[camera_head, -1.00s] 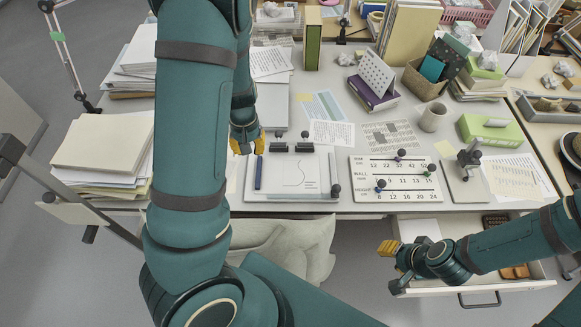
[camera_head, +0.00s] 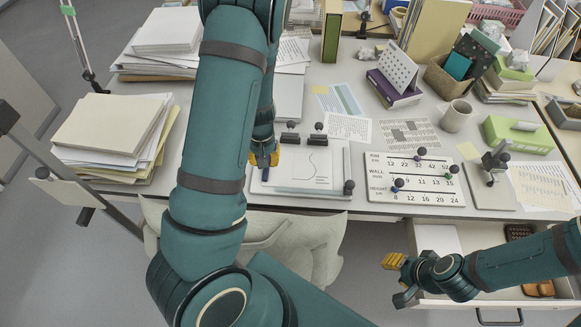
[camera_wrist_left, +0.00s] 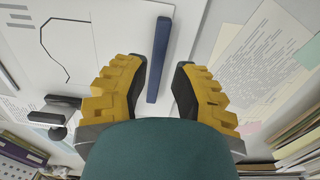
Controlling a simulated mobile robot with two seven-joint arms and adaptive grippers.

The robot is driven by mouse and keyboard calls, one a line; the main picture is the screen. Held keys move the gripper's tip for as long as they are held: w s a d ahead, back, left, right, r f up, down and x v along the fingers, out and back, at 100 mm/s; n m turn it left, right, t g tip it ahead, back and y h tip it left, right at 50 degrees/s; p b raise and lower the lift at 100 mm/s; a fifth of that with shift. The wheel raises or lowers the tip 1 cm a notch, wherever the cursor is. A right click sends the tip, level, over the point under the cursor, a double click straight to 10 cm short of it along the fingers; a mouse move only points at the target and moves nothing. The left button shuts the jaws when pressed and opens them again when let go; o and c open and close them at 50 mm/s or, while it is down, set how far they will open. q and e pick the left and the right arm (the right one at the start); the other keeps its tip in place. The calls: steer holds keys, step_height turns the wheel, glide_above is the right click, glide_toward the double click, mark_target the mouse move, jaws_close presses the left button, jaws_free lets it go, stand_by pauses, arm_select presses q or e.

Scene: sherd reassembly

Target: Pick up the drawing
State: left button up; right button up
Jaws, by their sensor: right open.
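The drawing (camera_head: 305,168), a white sheet with a thin dark curve, lies flat on a pale board (camera_head: 335,190) near the desk's front edge. It also shows at the left of the left wrist view (camera_wrist_left: 78,40). My right gripper (camera_head: 396,270) is open and empty, in front of the desk by the drawer.
A number board (camera_head: 415,192) with dark-knobbed markers lies to the right. Paper stacks (camera_head: 110,125) stand at the left. An open drawer (camera_head: 450,238) juts out below the desk edge.

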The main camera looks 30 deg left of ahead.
mark_target(266, 169)
arm_select(q)
step_height(266, 169, down, 5)
steer(key=shift+d+r+b, duration=0.1)
steer(key=shift+b, duration=0.8)
jaws_close()
